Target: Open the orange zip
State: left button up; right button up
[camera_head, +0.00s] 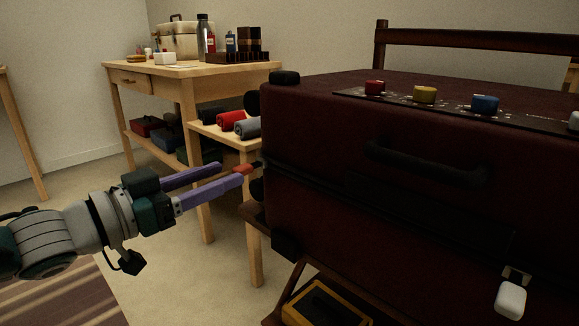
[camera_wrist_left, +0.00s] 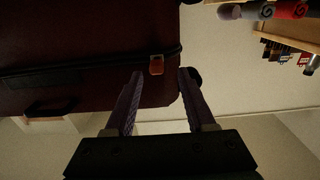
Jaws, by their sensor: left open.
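The dark red suitcase (camera_head: 330,130) fills the right half of the head view, with a dark zip line along its side. The orange zip pull (camera_head: 244,169) hangs at its left corner, by my left fingertips. In the left wrist view the orange pull (camera_wrist_left: 156,65) lies between the two purple fingertips or just beyond them, on the suitcase's zip line. My left gripper (camera_head: 232,172) is open, its fingers pointing at the suitcase corner; it also shows in the left wrist view (camera_wrist_left: 161,72). I cannot tell whether a finger touches the pull. My right gripper is out of view.
A white pull (camera_head: 511,300) hangs at the suitcase's lower right. Red (camera_head: 375,87), yellow (camera_head: 424,95) and blue (camera_head: 485,103) knobs sit on its top strip. A wooden workbench (camera_head: 150,75) with bottles and boxes stands behind. A yellow-edged box (camera_head: 325,305) lies below the suitcase.

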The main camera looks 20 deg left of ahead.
pick_arm(q)
jog(key=p+v, duration=0.1)
jog(key=v, duration=0.4)
jog(key=shift+s, duration=0.1)
